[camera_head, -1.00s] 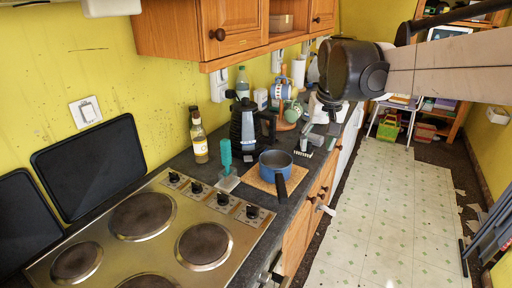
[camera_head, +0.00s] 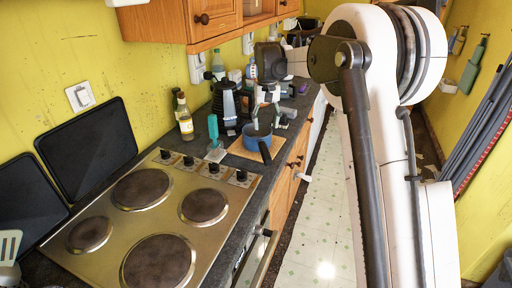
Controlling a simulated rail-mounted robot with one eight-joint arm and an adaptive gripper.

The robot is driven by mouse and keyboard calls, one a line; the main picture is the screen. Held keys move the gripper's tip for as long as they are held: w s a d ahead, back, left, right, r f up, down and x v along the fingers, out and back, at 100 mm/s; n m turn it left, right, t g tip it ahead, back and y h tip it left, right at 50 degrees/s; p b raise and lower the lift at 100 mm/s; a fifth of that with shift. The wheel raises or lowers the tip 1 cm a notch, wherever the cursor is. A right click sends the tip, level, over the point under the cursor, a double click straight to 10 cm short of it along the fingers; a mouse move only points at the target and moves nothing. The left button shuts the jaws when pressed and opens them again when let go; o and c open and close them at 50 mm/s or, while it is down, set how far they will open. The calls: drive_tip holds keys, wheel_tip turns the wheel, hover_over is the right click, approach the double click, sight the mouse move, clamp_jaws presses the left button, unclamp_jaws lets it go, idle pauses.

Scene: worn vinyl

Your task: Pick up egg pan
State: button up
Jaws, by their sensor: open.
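The egg pan is a small blue pan (camera_head: 254,136) with a black handle. It sits on a wooden board (camera_head: 238,151) on the dark counter, just beyond the hob, with its handle toward the counter's front edge. My gripper (camera_head: 266,118) is at the pan, pointing down, with its fingers apart just above or at the pan's far rim. The view is too small to tell whether they touch it. My gripper and wrist hide part of the counter behind the pan.
A teal-handled brush (camera_head: 213,130) stands left of the pan. A bottle (camera_head: 185,122) and a dark coffee maker (camera_head: 226,104) stand close behind. The hob (camera_head: 155,205) fills the near counter. Wall cupboards (camera_head: 215,18) overhang the back.

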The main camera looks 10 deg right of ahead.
sight(265, 150)
wheel_tip(265, 150, down, 8)
drive_tip(key=shift+f+p, duration=0.1)
drive_tip(key=shift+p, duration=0.2)
drive_tip(key=shift+a+f+p, duration=0.1)
drive_tip(key=shift+f+p, duration=0.45)
drive_tip(key=shift+f, duration=2.25)
drive_tip(key=shift+s, duration=0.1)
drive_tip(key=shift+c, duration=0.4)
clamp_jaws()
